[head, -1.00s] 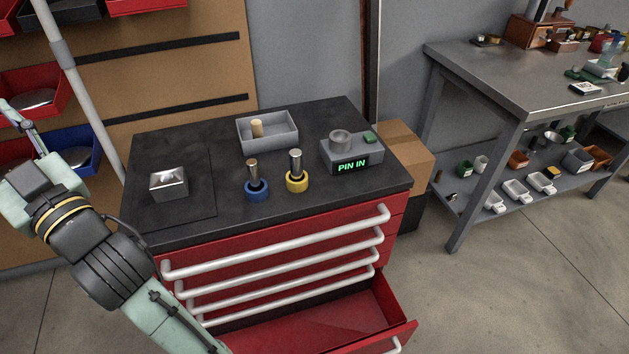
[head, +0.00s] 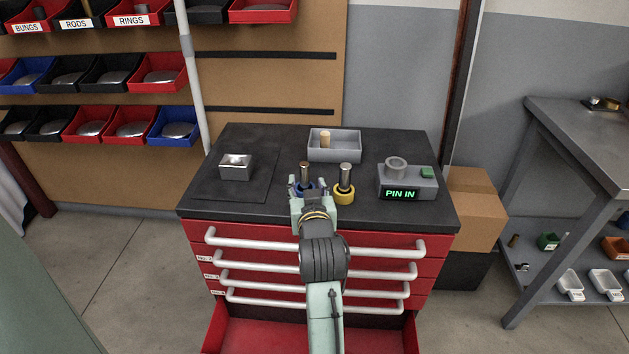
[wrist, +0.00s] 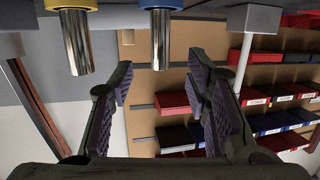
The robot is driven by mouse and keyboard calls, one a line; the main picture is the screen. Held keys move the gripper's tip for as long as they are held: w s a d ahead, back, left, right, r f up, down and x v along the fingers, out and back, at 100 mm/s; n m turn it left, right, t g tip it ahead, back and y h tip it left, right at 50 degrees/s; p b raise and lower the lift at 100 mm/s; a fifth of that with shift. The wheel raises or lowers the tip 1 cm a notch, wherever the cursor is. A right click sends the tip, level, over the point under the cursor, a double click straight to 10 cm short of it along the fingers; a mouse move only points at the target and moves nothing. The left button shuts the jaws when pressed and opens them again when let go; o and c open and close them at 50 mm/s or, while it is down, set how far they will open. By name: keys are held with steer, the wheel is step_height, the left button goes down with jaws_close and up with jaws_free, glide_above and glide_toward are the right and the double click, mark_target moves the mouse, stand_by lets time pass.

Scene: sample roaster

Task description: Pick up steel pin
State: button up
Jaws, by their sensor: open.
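Two steel-coloured pins stand upright on the black top of the red cabinet. One pin (head: 305,170) stands in a blue collar (head: 307,189); the other pin (head: 346,172) stands in a yellow collar (head: 344,193) just to its right. My gripper (head: 308,184) is open at the blue-collared pin. The wrist view looks upside down: the blue-collared pin (wrist: 161,42) lines up with the gap between my open fingers (wrist: 160,72). The yellow-collared pin (wrist: 76,45) is outside the left finger. I see no finger contact.
A grey tray (head: 347,154) holding a tan peg (head: 325,140) stands behind. A grey device (head: 422,182) reading "PIN IN" is to the right. A metal block (head: 236,167) sits at the left. A drawer (head: 270,336) is open low in front.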

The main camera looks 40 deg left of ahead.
mark_target(305, 174)
steer(key=p+x, duration=0.2)
steer(key=x, duration=0.6)
steer(key=shift+w+a, duration=0.1)
jaws_close()
stand_by(0.4)
